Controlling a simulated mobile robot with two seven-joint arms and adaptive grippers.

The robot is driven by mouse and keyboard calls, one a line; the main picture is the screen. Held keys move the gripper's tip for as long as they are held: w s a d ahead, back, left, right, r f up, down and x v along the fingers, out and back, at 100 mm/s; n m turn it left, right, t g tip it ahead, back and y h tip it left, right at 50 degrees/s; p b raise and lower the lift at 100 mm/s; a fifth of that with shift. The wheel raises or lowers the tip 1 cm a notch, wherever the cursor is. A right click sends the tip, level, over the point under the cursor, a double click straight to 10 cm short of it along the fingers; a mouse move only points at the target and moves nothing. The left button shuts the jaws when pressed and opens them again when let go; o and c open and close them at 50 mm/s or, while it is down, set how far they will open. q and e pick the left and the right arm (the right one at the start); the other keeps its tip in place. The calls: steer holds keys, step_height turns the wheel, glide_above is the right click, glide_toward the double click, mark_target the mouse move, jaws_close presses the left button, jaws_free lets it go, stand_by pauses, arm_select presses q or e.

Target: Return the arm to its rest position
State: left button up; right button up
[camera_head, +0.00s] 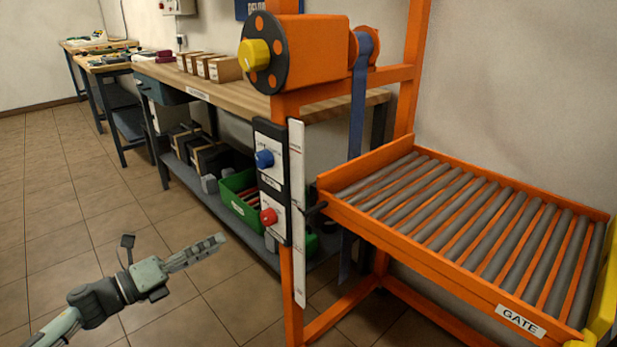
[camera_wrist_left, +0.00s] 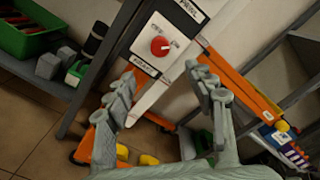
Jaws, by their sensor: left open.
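My left gripper (camera_head: 217,243) is at the lower left of the head view, over the tiled floor, left of the orange frame. It is empty and apart from everything. In the left wrist view its two fingers (camera_wrist_left: 162,92) are spread open, with a control panel (camera_wrist_left: 160,40) beyond them. The panel stands on the orange frame's post and carries a blue knob (camera_head: 264,158) and a red knob (camera_head: 268,216). The red knob also shows in the left wrist view (camera_wrist_left: 160,46). My right gripper is in neither view.
The orange frame with a roller bed (camera_head: 470,215) marked GATE stands at the right. A wooden workbench (camera_head: 215,92) with small boxes runs behind it. A green bin (camera_head: 238,198) is on its lower shelf. The tiled floor (camera_head: 70,200) at left is clear.

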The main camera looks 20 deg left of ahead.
arm_select(q)
step_height(320, 180, down, 13)
steer(key=s+n+g+y+p, duration=0.2)
steer(key=n+g+y, duration=0.2)
steer(key=n+y, duration=1.1)
steer(key=s+d+f+n+g+h, duration=0.3)
steer(key=s+d+f+n+g, duration=0.1)
steer(key=s+d+f+n, duration=0.1)
steer(key=s+d+f+n+g+h+p, duration=0.1)
steer(key=s+d+f+n+g+h, duration=0.2)
steer(key=s+d+f+n+g, duration=0.2)
steer(key=s+d+n, duration=0.3)
steer(key=d, duration=0.2)
steer(key=shift+s+d+f+n+g+h, duration=0.25)
steer(key=shift+d+f+n+g+h, duration=0.05)
steer(key=shift+f+n+h, duration=0.1)
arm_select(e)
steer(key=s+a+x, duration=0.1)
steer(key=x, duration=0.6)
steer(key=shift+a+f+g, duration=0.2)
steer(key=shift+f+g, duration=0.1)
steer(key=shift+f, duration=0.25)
arm_select(q)
steer(key=shift+a, duration=0.1)
